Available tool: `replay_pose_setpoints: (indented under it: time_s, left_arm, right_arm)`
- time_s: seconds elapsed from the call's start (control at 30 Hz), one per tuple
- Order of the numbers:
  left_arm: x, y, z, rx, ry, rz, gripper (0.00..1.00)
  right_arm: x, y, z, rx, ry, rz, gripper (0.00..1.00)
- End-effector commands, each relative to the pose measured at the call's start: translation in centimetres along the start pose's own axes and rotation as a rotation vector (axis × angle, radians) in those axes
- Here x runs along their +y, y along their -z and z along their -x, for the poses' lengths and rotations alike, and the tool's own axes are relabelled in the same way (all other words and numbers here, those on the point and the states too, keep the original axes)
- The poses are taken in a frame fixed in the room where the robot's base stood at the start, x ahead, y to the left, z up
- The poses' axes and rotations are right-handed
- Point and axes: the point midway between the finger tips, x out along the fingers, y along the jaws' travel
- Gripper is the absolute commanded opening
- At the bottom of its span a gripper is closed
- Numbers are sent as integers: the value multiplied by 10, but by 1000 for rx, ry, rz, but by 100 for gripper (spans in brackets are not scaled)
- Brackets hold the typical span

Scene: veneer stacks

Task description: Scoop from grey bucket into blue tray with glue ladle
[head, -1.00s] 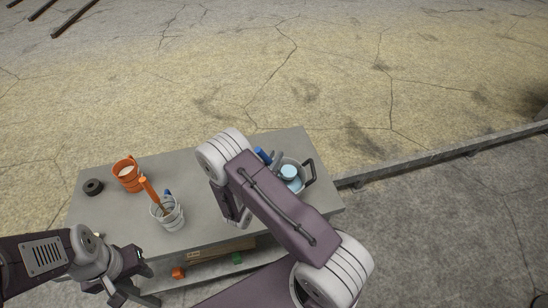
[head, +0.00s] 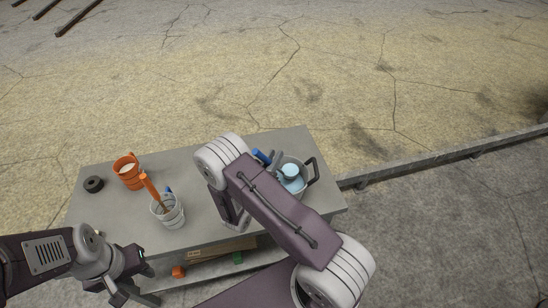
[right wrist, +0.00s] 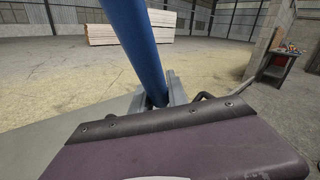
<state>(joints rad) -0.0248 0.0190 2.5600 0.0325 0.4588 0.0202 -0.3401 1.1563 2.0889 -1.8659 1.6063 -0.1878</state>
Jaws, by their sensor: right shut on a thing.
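The grey bucket (head: 305,184) stands at the right end of the table, partly hidden by my right arm. A pale blue round shape (head: 290,170) shows inside its opening; I cannot tell whether it is the ladle's bowl or the contents. My right gripper (right wrist: 160,96) is shut on a blue handle (right wrist: 136,45), apparently the glue ladle's. The handle's blue end (head: 261,156) also shows beside the bucket in the head view. My left gripper (head: 134,286) is open and empty at the table's front left.
A whitish pot (head: 168,212) with an orange-handled tool (head: 152,188) stands nearer the middle. The grey tabletop (head: 185,170) is bare behind the pot. A lower shelf holds small items.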

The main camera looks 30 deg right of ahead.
Motion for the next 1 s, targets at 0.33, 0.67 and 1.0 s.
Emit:
replay_pose_setpoints:
  time_s: [0.33, 0.67, 1.0]
  left_arm:
    - [0, 2, 21, 0, 0, 0, 36]
    - [1, 5, 46, 0, 0, 0, 36]
    - [1, 7, 71, 0, 0, 0, 36]
  right_arm:
    - [-7, -24, 0, -1, 0, 0, 0]
    - [-16, -54, 0, -2, 1, 0, 0]
    - [-25, -84, 0, -3, 1, 1, 0]
